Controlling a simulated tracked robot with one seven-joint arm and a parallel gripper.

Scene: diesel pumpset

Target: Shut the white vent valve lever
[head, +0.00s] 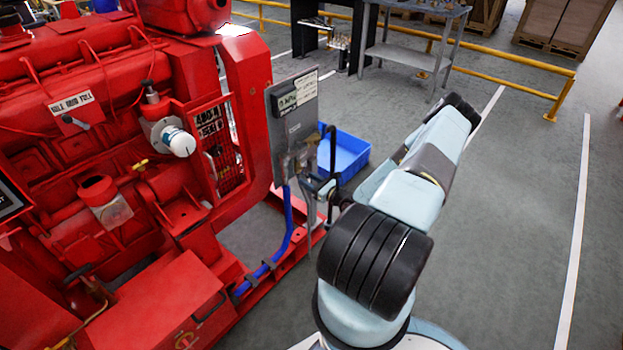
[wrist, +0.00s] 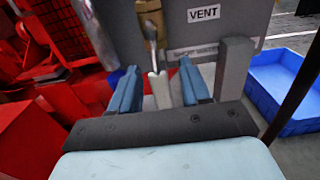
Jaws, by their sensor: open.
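The white vent valve lever (wrist: 160,87) hangs down below a brass valve body (wrist: 151,22) in the wrist view, beside a plate marked VENT (wrist: 203,14). My gripper (wrist: 159,70) is open, with one blue finger on each side of the lever. I cannot tell whether either finger touches it. The lever's lower end is hidden behind the gripper's dark body. In the head view, the grey panel (head: 294,112) carries brass fittings at its lower edge; the lever is too small to make out there, and my fingers cannot be made out among the fittings.
The red engine (head: 110,150) fills the left side. A blue hose (head: 286,235) runs down from the panel. A blue bin (head: 350,155) sits on the floor behind it, also in the wrist view (wrist: 285,85). The floor at right (head: 510,220) is clear.

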